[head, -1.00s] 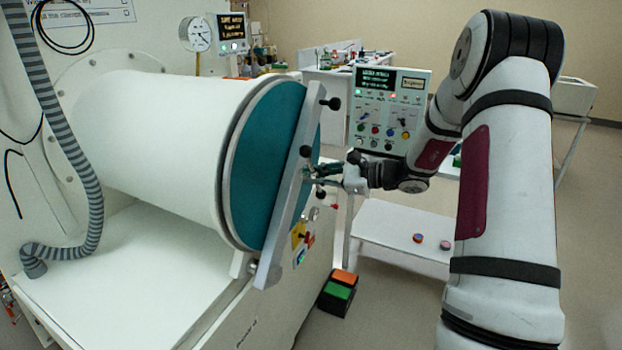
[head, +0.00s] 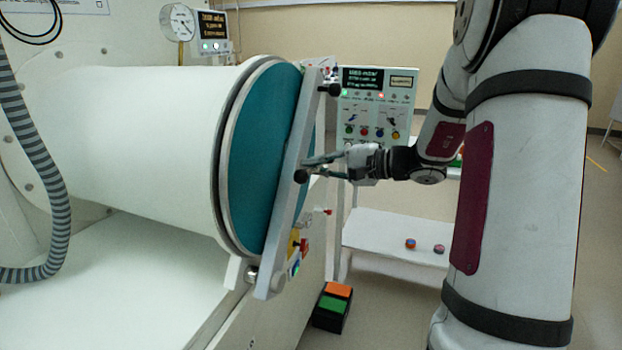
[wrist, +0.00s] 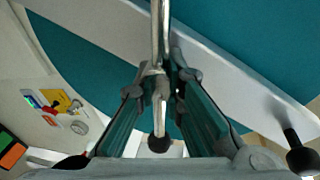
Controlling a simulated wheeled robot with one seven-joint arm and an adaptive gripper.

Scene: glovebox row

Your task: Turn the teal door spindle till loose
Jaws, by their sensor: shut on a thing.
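The round teal door (head: 262,160) closes the end of the white cylinder, with a grey clamp bar (head: 284,215) slanting across its face. The teal door also fills much of the wrist view (wrist: 230,45). The spindle's metal cross handle (wrist: 158,112) stands in front of the bar, running up and down in the wrist view, with a black knob at its lower end. My gripper (head: 318,163) reaches it from the right. In the wrist view its teal fingers (wrist: 160,80) are shut on the handle near its hub. The spindle's threads are hidden.
A black knob (head: 333,90) sits at the bar's upper end. A control panel (head: 377,105) stands behind my wrist. A low white table (head: 390,235) holds two small round pieces. An orange and green pedal box (head: 333,305) is on the floor. A striped hose (head: 35,170) hangs left.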

